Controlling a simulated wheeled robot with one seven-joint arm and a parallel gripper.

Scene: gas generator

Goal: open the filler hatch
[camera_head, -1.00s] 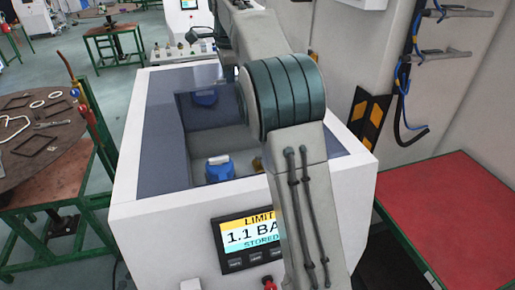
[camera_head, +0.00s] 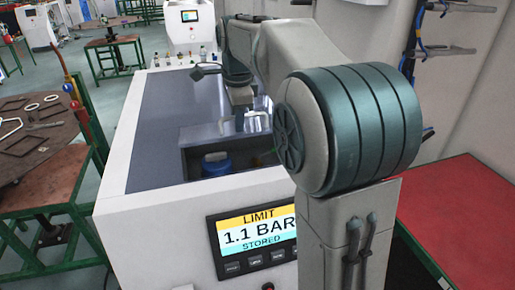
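The generator is a white cabinet (camera_head: 150,225) with a dark blue-grey top (camera_head: 165,105). A recess in its top shows a blue part with a pale top (camera_head: 216,165). A flat dark surface covers the area behind the recess; I cannot tell for sure whether it is the filler hatch. My gripper (camera_head: 240,124) points down over the recess's far edge, small and partly lost against light grey parts. I cannot tell whether its fingers touch anything or how far apart they are. My arm hides the right side of the top.
A display (camera_head: 255,240) on the front reads "LIMIT 1.1 BAR STORED". A row of small fittings (camera_head: 180,60) lies behind the top. The left part of the top is clear.

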